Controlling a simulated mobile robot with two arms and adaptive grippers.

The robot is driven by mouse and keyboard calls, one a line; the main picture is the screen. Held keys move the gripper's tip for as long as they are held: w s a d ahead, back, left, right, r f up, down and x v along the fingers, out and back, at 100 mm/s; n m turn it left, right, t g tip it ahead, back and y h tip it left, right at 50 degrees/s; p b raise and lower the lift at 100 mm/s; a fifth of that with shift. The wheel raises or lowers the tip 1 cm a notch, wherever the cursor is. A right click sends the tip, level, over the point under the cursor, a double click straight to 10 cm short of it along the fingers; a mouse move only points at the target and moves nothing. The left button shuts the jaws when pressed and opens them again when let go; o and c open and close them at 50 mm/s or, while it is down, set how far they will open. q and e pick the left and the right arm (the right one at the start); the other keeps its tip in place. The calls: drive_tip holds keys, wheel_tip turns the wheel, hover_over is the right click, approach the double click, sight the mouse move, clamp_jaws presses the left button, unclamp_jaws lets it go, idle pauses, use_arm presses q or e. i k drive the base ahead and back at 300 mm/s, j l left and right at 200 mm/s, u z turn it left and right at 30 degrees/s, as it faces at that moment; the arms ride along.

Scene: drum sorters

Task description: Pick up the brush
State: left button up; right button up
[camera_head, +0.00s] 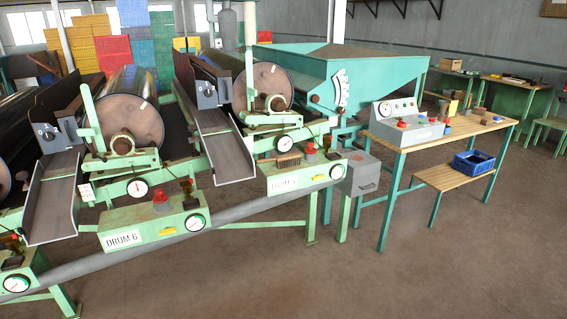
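A small brown object with what look like bristles, probably the brush (288,161), lies on top of the green control box (300,180) of the right-hand drum machine. It is left of a red button (310,147). It is small in the picture, so fine detail is hard to tell. Neither of my grippers is in view.
Another drum machine with a box labelled DRUM 6 (124,238) stands to the left. A grey pipe (250,209) runs along the front. A wooden table (440,140) with a control panel (407,127) and a blue crate (473,163) stand right. The front floor (400,285) is clear.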

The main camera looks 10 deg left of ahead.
sight(292, 159)
drive_tip(key=i+j+z, duration=0.1)
drive_tip(key=i+j, duration=1.35)
drive_tip(key=j, duration=0.05)
